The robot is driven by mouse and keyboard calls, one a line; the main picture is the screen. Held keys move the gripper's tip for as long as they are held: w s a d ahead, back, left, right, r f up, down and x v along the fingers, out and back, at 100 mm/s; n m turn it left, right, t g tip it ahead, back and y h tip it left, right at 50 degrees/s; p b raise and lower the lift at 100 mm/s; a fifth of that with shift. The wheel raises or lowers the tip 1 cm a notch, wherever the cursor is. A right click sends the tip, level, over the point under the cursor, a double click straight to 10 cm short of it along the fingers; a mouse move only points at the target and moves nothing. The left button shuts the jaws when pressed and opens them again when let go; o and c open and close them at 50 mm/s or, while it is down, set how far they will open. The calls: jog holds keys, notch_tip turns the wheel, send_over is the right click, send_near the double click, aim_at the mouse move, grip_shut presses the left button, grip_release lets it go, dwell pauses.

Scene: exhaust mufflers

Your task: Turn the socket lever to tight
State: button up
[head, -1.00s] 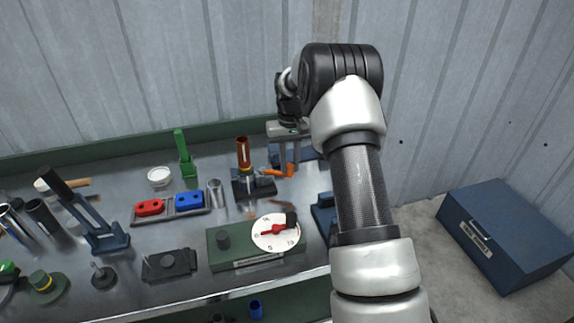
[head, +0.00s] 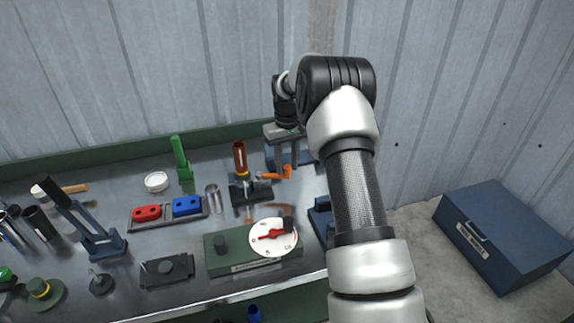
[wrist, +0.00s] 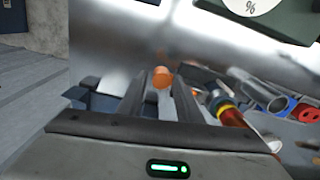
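The orange socket lever (head: 270,175) sticks out to the right from a dark socket base (head: 250,192) on the bench. A copper-coloured tube (head: 239,156) stands upright in that socket. My gripper (head: 285,172) points down at the lever's outer end. In the wrist view the lever's orange end (wrist: 162,77) shows between my two fingers (wrist: 161,85), with a narrow gap visible beside it, so the fingers look open around it. Any tight marking is too small or hidden to read.
A green box with a white dial (head: 273,237) stands in front of the socket. A metal cylinder (head: 212,196) and a tray with red and blue blocks (head: 170,222) are to the left. A blue fixture (head: 320,218) is at the right edge. A blue chest (head: 505,240) stands on the floor.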

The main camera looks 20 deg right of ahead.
jog(key=shift+o, duration=0.5)
jog(key=shift+s, duration=0.1)
notch_tip(320, 180, up, 17)
jog(key=shift+r+p, duration=0.2)
jog(key=shift+p, duration=0.2)
